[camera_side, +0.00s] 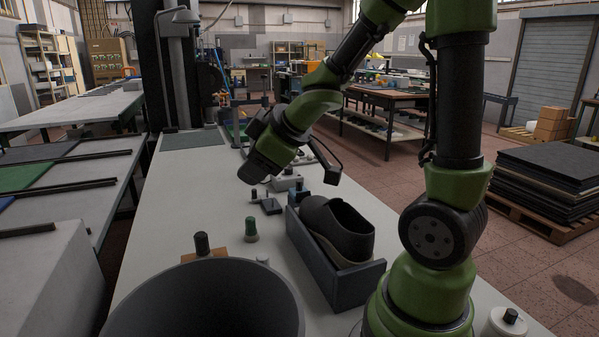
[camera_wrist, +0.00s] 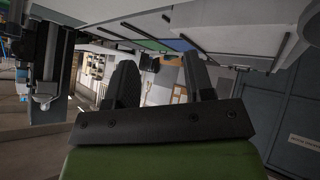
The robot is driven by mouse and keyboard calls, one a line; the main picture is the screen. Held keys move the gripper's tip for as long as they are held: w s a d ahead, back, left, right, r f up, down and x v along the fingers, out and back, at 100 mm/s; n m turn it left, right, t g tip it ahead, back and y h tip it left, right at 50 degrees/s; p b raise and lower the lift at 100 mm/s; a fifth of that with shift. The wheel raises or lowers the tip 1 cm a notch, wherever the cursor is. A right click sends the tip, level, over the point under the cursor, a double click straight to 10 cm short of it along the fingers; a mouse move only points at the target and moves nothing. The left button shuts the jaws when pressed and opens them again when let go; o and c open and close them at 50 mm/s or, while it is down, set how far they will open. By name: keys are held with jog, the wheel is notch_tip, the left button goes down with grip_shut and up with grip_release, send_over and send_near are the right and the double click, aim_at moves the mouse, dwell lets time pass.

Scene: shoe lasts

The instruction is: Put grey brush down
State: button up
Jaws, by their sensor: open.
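My gripper (camera_side: 256,172) is above the white bench, left of the shoe, tilted down to the left. In the wrist view its two dark fingers (camera_wrist: 160,82) stand apart with nothing between them. Below it on the bench is a small grey block with a dark upright knob (camera_side: 287,181). Nearer the camera is a flat dark piece (camera_side: 271,206). I cannot tell for sure which is the grey brush. A black-handled piece with a tan base (camera_side: 203,250) and a green-bodied piece with a dark top (camera_side: 251,230) stand nearer, apart from my gripper.
A dark shoe (camera_side: 340,228) sits in a grey open box (camera_side: 358,287) right of the small pieces. A large dark round bin (camera_side: 205,300) fills the front left. The left strip of the bench (camera_side: 160,230) is clear. A dark column stands behind.

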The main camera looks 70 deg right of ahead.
jog(key=s+r+m+h, duration=0.3)
jog(key=s+r+m, duration=0.2)
jog(key=r, duration=0.1)
jog(key=s+a+m+g+y, duration=0.1)
jog(key=s+a+m+y, duration=0.2)
jog(key=s+a+y, duration=0.3)
jog(key=s+a, duration=0.3)
jog(key=a, duration=0.1)
jog(key=shift+a+g, duration=0.2)
jog(key=shift+g, duration=0.1)
